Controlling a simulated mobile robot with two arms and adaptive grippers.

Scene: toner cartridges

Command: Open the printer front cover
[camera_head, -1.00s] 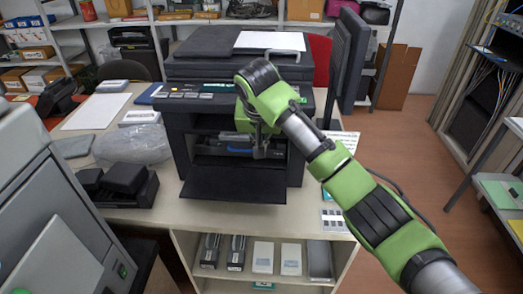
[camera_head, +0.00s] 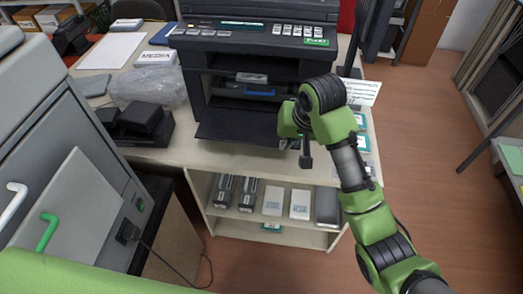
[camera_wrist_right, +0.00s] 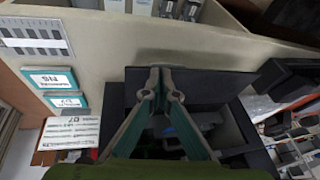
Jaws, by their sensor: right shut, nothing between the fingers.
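The dark printer (camera_head: 310,70) stands on the table with its front cover (camera_head: 238,127) folded down and lying nearly flat in front. The opening above it is exposed and shows a blue handle (camera_head: 259,93) inside. My right gripper (camera_head: 306,163) points down, shut and empty, near the cover's right front corner. In the right wrist view its fingertips (camera_wrist_right: 160,72) meet in front of the dark cover (camera_wrist_right: 225,82); I cannot tell whether they touch it. My left gripper is not in view.
A grey machine (camera_head: 70,170) stands at the left. A black tray (camera_head: 140,125) and a plastic-wrapped item (camera_head: 150,88) lie left of the printer. Cartridges and boxes (camera_head: 272,200) fill the shelf below. Open floor (camera_head: 430,150) lies to the right.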

